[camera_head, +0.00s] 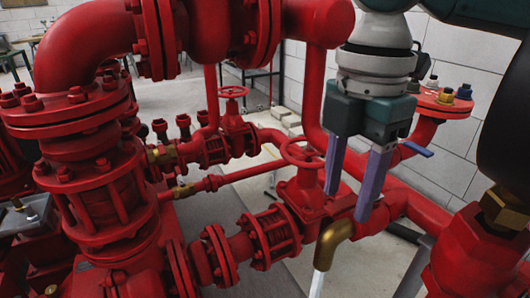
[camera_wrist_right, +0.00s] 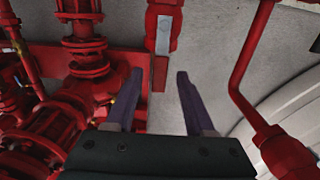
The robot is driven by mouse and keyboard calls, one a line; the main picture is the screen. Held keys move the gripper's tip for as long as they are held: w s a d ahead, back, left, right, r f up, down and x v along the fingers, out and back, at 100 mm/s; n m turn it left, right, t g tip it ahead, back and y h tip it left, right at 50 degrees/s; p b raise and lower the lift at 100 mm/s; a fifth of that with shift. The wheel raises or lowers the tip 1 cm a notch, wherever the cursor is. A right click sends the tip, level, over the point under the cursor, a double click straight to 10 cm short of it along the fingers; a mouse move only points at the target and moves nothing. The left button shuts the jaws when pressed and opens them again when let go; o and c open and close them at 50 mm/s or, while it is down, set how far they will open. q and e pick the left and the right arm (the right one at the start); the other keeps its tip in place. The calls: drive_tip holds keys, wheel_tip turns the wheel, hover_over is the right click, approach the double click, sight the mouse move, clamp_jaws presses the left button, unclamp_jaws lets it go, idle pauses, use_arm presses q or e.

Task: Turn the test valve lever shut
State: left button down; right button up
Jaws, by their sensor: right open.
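A small blue lever (camera_head: 417,149), which looks like the test valve lever, sticks out to the right just behind my right gripper; its inner end is hidden. My right gripper (camera_head: 347,205) points down with its two purple fingers apart, over the red pipework beside a brass elbow (camera_head: 335,240). A pale stream (camera_head: 318,283) runs down from the elbow's mouth. In the right wrist view the gripper (camera_wrist_right: 159,80) is open with nothing held; I cannot make out the blue lever there. My left gripper is out of view.
A red handwheel valve (camera_head: 303,155) stands close to the left of the fingers. Large red pipes and flanges (camera_head: 100,195) fill the left. A flange with brass fittings (camera_head: 443,98) is behind right. In the wrist view a bent red pipe (camera_wrist_right: 240,75) rises to the right.

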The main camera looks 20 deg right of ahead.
clamp_jaws()
idle(0.3)
idle(1.1)
